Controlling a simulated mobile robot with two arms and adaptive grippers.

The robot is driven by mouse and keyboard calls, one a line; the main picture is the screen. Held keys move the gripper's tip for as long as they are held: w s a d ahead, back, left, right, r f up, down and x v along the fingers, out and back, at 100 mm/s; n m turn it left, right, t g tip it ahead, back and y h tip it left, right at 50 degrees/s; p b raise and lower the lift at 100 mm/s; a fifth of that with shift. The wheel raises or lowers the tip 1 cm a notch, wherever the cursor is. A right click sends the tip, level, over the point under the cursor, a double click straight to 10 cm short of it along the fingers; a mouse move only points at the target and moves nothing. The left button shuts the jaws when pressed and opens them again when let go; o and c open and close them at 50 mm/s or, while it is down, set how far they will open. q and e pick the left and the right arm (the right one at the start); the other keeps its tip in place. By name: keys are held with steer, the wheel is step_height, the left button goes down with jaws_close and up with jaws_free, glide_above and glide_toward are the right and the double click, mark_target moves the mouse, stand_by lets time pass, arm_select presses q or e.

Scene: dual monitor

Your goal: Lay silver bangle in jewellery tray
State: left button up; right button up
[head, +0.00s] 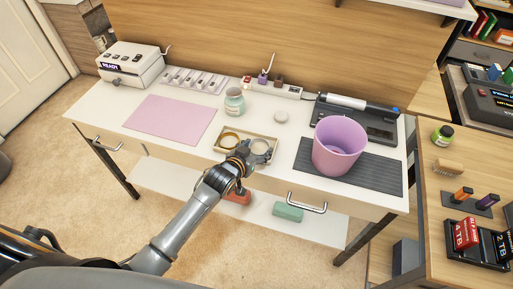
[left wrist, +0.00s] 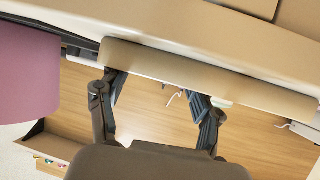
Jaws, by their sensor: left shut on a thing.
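The jewellery tray (head: 227,151) is a shallow wooden tray near the desk's front edge. A gold bangle (head: 229,139) lies in its left part. The silver bangle (head: 262,147) shows as a pale ring at the tray's right part, at the tips of my left gripper (head: 250,153). My left gripper is shut on the silver bangle; I cannot tell whether the bangle touches the tray floor. In the left wrist view the gripper (left wrist: 158,100) shows its two fingers apart, with a tan bar across their tips. My right gripper is not in view.
A pink bin (head: 338,150) stands on a dark ribbed mat (head: 385,174) at the right. A pale jar (head: 234,102) and a small white disc (head: 281,117) stand behind the tray. A pink mat (head: 170,120) lies left. Drawer handles (head: 307,204) project from the desk front.

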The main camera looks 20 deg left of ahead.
arm_select(q)
steer(key=o, duration=0.8)
steer(key=shift+c, duration=0.2)
steer(key=shift+r, duration=0.15)
steer(key=v, duration=1.2)
steer(key=s+a+f+g+y, duration=0.15)
steer(key=s+f, duration=0.25)
steer(key=f, duration=0.6)
steer(key=s+a+f+g, duration=0.15)
steer(key=s+f, duration=0.25)
steer(key=f, duration=0.5)
steer(key=s+a+f+g, duration=0.1)
steer(key=s+f+g, duration=0.25)
steer(key=f, duration=0.65)
steer(key=s+f+g, duration=0.1)
steer(key=s+f, duration=0.4)
steer(key=s, duration=0.4)
steer(key=s+a+f+g, duration=0.1)
steer(key=s+f+g, duration=0.1)
steer(key=s+f, duration=0.4)
steer(key=s+f+g+y, duration=0.1)
steer(key=s+f, duration=0.4)
steer(key=s, duration=0.8)
steer(key=shift+s+a+f+g+p, duration=0.2)
steer(key=shift+s+a+g+p, duration=0.15)
steer(key=shift+g, duration=0.2)
